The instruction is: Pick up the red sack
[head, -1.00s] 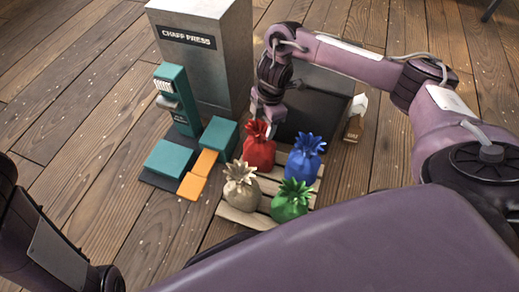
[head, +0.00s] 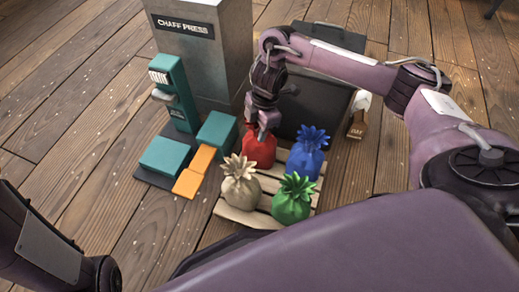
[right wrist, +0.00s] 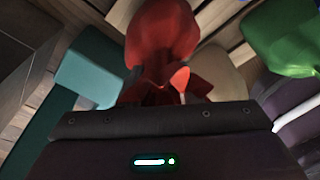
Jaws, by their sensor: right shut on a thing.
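The red sack (head: 259,152) stands at the back left of a wooden pallet (head: 262,202). My right gripper (head: 263,133) has come down from above onto its tied neck and is shut on it; the gripper hides most of the sack's top. In the right wrist view the red sack (right wrist: 160,45) fills the middle, its ruffled top at the gripper. The fingertips are hidden there. The sack appears to rest on the pallet still. My left gripper is not in view; only part of my left arm shows at the lower left.
A blue sack (head: 306,158), a green sack (head: 293,200) and a beige sack (head: 240,188) share the pallet, close to the red one. A teal machine with orange parts (head: 194,172) stands left. The chaff press (head: 205,55) and a dark bin (head: 318,103) stand behind. A paper bag (head: 358,118) is right.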

